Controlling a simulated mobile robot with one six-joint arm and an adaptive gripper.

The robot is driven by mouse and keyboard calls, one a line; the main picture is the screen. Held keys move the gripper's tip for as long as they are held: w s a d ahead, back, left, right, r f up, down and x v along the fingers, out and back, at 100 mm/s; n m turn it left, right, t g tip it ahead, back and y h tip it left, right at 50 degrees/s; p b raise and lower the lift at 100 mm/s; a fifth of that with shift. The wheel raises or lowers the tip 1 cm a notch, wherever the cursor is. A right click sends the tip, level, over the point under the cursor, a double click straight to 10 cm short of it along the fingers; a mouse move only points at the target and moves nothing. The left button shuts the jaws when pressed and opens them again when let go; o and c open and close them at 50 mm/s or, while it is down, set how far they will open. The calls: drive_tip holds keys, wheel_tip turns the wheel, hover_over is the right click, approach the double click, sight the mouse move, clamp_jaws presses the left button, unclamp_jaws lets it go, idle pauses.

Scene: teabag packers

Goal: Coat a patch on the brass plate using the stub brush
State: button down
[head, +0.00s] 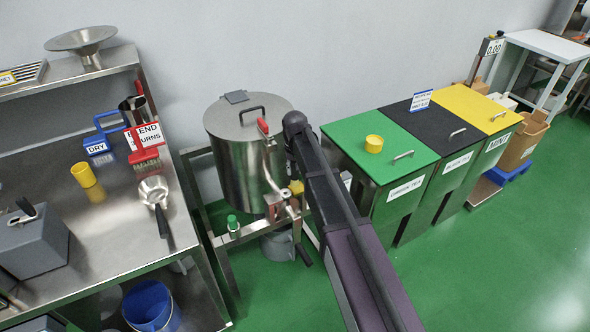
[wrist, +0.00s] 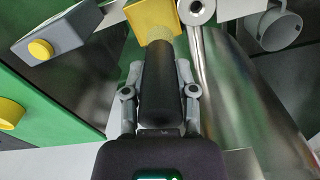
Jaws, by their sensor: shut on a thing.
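In the wrist view my gripper (wrist: 160,85) is shut on the black handle of the stub brush (wrist: 158,90). The handle lies along the gripper's line, and its pale yellowish tip points to the top of the picture. The tip overlaps a yellow square piece (wrist: 152,18), which looks like the brass plate. I cannot tell whether they touch. A small yellow patch, probably this plate, shows in the head view (head: 296,187) beside the steel tank. In the head view my gripper and the brush are hidden behind my arm.
The steel tank (head: 236,165) stands on a frame left of my arm. A grey box with a yellow knob (wrist: 58,40) is close by. A steel bench (head: 115,225) is at left.

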drive_tip(key=shift+r+p, duration=2.8)
drive_tip(key=shift+r, duration=0.15)
drive_tip(key=shift+r+p, duration=1.5)
drive_tip(key=shift+s+f, duration=0.1)
drive_tip(key=shift+s, duration=0.05)
